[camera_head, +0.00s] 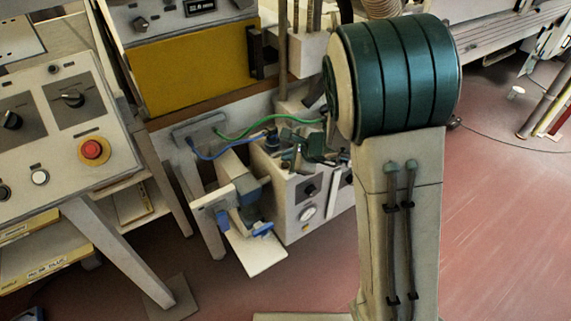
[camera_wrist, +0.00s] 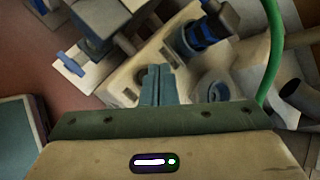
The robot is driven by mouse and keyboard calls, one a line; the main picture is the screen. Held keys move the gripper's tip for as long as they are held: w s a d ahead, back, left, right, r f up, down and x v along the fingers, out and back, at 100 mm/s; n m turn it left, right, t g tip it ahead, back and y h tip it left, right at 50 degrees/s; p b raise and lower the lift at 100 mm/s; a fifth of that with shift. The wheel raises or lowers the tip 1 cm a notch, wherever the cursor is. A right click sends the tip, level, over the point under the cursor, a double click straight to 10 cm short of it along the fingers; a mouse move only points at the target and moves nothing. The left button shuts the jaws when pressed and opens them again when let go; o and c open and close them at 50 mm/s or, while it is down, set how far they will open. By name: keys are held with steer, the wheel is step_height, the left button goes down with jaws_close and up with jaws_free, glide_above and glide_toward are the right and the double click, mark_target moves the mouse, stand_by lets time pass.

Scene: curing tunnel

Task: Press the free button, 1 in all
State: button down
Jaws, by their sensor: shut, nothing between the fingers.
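My gripper (camera_wrist: 157,72) is shut and empty in the wrist view, its two fingers side by side over a pale machine box. That box (camera_head: 285,228) stands low in the middle of the head view, with a dark knob (camera_head: 311,190) and a round pale fitting (camera_head: 307,213) on its front. A sloped control panel (camera_head: 60,135) at the left carries a red button (camera_head: 91,149) on a yellow base and a white button (camera_head: 40,177). I cannot tell which one is the free button. I cannot tell whether the fingertips touch the box.
A green hose (camera_head: 270,121) and a blue hose (camera_head: 215,152) run by the box. A yellow-fronted cabinet (camera_head: 190,70) stands above and behind it. A clamp-like fitting with blue parts (camera_head: 235,195) juts out at the box's left. Red floor (camera_head: 505,220) is open at the right.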

steer(key=shift+f, duration=0.15)
steer(key=shift+f+b, duration=0.35)
steer(key=shift+b, duration=0.35)
steer(key=shift+f+b, duration=0.35)
steer(key=shift+b, duration=0.2)
stand_by(0.6)
steer(key=shift+r, duration=0.1)
steer(key=shift+r+p, duration=0.5)
steer(key=shift+r, duration=0.2)
steer(key=shift+r+p, duration=1.85)
steer(key=shift+r, duration=0.7)
